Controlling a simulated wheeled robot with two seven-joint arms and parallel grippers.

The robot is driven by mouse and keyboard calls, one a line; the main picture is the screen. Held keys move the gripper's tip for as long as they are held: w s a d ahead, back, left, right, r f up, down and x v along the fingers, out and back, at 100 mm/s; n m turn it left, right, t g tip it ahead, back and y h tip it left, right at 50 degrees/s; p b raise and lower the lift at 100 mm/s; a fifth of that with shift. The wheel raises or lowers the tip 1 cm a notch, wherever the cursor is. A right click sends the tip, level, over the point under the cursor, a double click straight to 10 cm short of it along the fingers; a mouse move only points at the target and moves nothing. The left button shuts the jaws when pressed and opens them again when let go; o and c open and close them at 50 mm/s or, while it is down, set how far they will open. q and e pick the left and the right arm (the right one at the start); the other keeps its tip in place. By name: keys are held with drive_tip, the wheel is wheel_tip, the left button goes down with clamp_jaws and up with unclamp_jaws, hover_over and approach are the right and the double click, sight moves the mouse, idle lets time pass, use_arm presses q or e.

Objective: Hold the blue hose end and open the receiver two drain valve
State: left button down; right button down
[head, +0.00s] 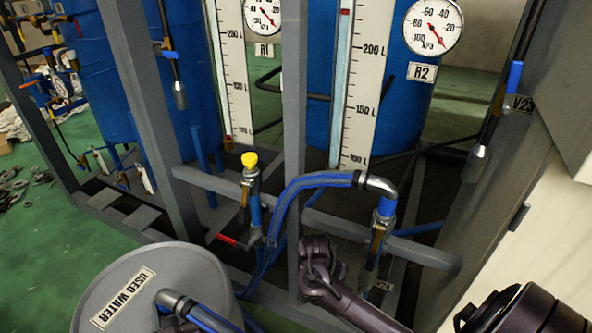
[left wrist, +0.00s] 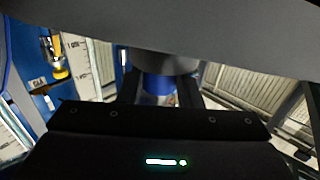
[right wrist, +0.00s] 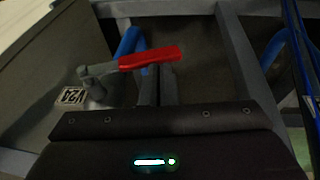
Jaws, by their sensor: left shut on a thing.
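My left gripper (left wrist: 160,95) is shut on the blue hose end (left wrist: 158,84), a blue cylinder between its fingers, below a grey part. In the head view a blue hose (head: 318,181) runs to a metal elbow (head: 378,186) on top of the drain pipe under R2. A brass valve (head: 378,236) sits below the elbow. In the right wrist view a red valve handle (right wrist: 150,58) lies crosswise at the tips of my right gripper (right wrist: 159,88). Its fingers are close together, and no grip on the handle shows. A V24 tag (right wrist: 72,97) is at left.
A grey USED WATER drum (head: 100,275) stands at front left, with a hose fitting on its lid. A yellow-capped pipe (head: 249,160) with a red lever (head: 231,241) stands under R1. Grey frame posts (head: 294,120) and a crossbar (head: 420,250) surround the valves.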

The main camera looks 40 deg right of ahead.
drive_tip(key=shift+a+f, duration=0.1)
drive_tip(key=shift+f, duration=0.75)
drive_tip(key=shift+w+f+g+h, duration=0.1)
drive_tip(key=shift+f+g+h, duration=0.35)
drive_tip(key=shift+f, duration=0.2)
drive_tip(key=shift+s+f+g, duration=0.25)
drive_tip(key=shift+f, duration=0.5)
drive_tip(key=shift+s+d+f, duration=0.2)
drive_tip(key=shift+s+f, duration=0.05)
drive_tip(key=shift+f, duration=0.3)
drive_tip(key=shift+s+d+f, duration=0.2)
drive_tip(key=shift+f, duration=0.35)
drive_tip(key=shift+w+a+r, duration=0.15)
drive_tip(key=shift+w+r, duration=0.05)
drive_tip(key=shift+w, duration=0.15)
drive_tip(key=w+a+r, duration=0.6)
drive_tip(key=w+a, duration=0.2)
drive_tip(key=shift+r, duration=0.25)
